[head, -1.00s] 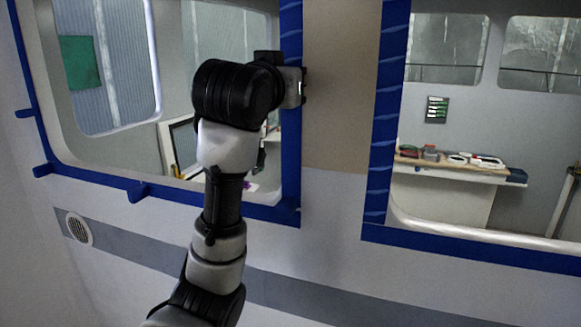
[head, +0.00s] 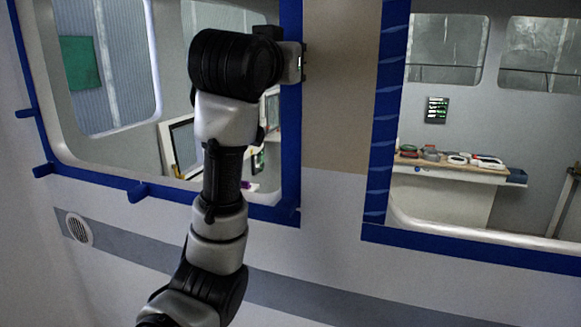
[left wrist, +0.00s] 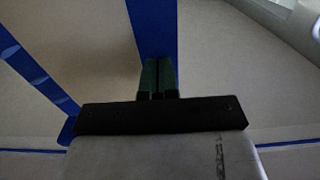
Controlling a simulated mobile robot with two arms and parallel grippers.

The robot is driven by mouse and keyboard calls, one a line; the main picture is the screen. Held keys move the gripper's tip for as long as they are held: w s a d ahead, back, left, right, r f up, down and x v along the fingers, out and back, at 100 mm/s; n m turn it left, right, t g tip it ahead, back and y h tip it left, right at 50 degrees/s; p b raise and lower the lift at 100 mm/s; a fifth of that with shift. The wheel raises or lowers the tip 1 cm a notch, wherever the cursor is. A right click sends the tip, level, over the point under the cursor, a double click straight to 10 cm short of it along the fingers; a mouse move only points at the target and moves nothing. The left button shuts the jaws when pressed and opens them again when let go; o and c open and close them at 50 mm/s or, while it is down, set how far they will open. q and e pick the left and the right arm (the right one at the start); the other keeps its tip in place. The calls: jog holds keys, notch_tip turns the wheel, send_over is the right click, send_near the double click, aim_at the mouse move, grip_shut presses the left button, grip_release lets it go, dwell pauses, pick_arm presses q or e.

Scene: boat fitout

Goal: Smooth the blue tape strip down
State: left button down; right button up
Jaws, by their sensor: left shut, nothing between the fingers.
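A vertical blue tape strip (head: 290,150) runs down the right side of the left window. It looks flat below my gripper, with a small light spot near its lower end. My left gripper (head: 302,62) is at the upper part of this strip, its body covering some of the tape. In the left wrist view the shut, empty fingers (left wrist: 158,72) line up over the blue strip (left wrist: 153,25). I cannot tell whether they touch it. A second vertical blue strip (head: 380,150), beside the right window, shows several light creases; it also appears in the left wrist view (left wrist: 35,70). My right gripper is out of view.
A beige and white wall panel (head: 335,190) lies between the two windows, free of objects. Blue tape (head: 470,249) also edges the right window's bottom. Loose tape tabs (head: 138,192) stick out at the left window's lower edge. A round vent (head: 79,229) sits lower left.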

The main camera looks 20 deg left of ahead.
aim_at(291, 39)
pick_arm(q)
jog(key=shift+r, duration=1.35)
jog(key=shift+w+r, duration=0.1)
jog(key=shift+w, duration=0.05)
jog(key=shift+s, duration=0.25)
jog(key=shift+w+r, duration=0.15)
jog(key=shift+r, duration=0.15)
